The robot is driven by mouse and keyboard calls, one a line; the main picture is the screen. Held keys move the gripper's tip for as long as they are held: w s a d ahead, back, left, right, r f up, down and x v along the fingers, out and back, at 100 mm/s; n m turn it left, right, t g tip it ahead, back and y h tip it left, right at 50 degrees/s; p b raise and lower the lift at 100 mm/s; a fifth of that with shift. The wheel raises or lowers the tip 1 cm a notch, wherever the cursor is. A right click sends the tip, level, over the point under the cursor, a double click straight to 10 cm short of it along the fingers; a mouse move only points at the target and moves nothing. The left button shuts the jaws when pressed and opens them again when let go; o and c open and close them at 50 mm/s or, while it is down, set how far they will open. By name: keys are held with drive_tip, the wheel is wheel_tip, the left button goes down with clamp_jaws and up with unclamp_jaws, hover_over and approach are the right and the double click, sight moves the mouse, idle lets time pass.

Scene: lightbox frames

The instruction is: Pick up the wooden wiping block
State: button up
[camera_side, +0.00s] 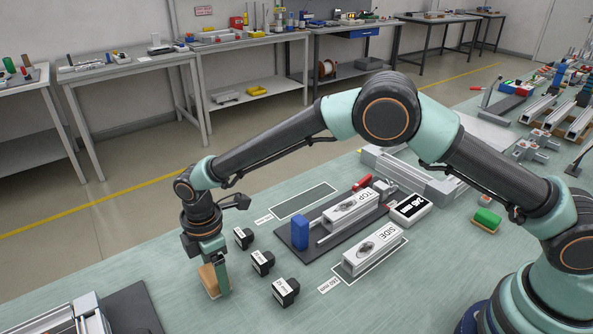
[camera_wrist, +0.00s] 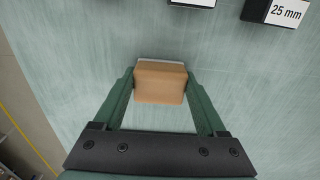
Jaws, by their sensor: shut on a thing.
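The wooden wiping block (camera_side: 208,281) is tan and stands at the near left part of the bench. In the wrist view the block (camera_wrist: 160,84) sits between the two green fingers, with a thin pale strip along its far edge. My gripper (camera_side: 216,279) points down and is shut on the block, one finger on each side; it also shows in the wrist view (camera_wrist: 160,77). The finger nearer the side camera hides part of the block. I cannot tell whether the block touches the bench or is slightly above it.
Black blocks with white labels (camera_side: 286,291) stand just right of the gripper. A dark plate with a blue block (camera_side: 300,233) and the "SIDE" fixture (camera_side: 372,252) lie farther right. A metal rail (camera_side: 60,322) is at the near left. Bare bench surrounds the block.

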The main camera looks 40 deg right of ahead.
wheel_tip(320, 180, up, 20)
idle(0.6)
